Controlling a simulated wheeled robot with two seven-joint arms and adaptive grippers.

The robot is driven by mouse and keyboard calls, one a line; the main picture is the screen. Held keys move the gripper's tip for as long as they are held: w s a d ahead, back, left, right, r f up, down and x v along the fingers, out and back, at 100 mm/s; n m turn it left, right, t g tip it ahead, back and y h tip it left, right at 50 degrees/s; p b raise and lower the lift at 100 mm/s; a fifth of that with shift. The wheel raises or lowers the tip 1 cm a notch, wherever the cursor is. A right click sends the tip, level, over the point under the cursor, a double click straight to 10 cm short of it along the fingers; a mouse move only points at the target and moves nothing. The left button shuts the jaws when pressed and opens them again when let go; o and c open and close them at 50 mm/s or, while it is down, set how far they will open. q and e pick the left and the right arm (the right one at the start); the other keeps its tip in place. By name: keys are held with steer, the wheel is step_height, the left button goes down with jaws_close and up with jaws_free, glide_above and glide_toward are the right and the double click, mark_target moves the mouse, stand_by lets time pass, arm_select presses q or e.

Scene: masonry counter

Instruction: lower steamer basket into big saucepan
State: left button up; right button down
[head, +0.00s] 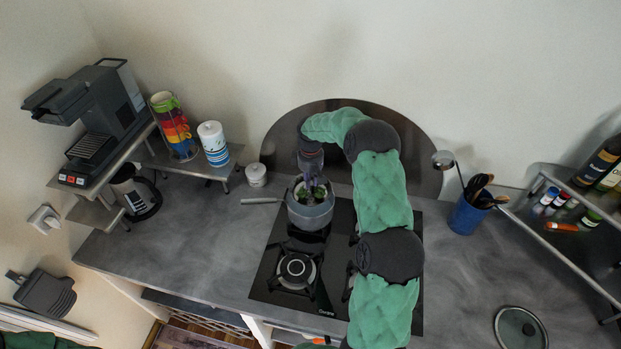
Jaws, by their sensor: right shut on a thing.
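The big saucepan (310,217) is grey and stands on the rear left of the black hob, its handle (260,201) pointing left. My right gripper (314,189) reaches down from above and is shut on the basket. The gripper hides part of the basket, so I cannot tell how deep it sits or whether it touches the saucepan. My left gripper is not in view.
The front left burner (297,269) is empty. A small white pot (256,175) stands behind the saucepan handle. A blue utensil holder (467,214) and a glass lid (520,328) are on the right. The counter left of the hob is clear.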

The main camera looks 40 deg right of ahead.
steer(key=shift+f+b, duration=2.9)
steer(key=shift+f, duration=1.55)
steer(key=shift+f+b, duration=0.25)
steer(key=shift+b, duration=0.05)
steer(key=c, duration=1.1)
jaws_free()
steer(key=shift+o, duration=0.2)
step_height(320, 180, up, 12)
steer(key=shift+r, duration=0.1)
step_height(320, 180, up, 9)
steer(key=p, duration=0.9)
glide_above(311, 193)
steer(key=shift+w+d, duration=0.1)
steer(key=shift+w, duration=0.15)
steer(key=shift+r, duration=0.1)
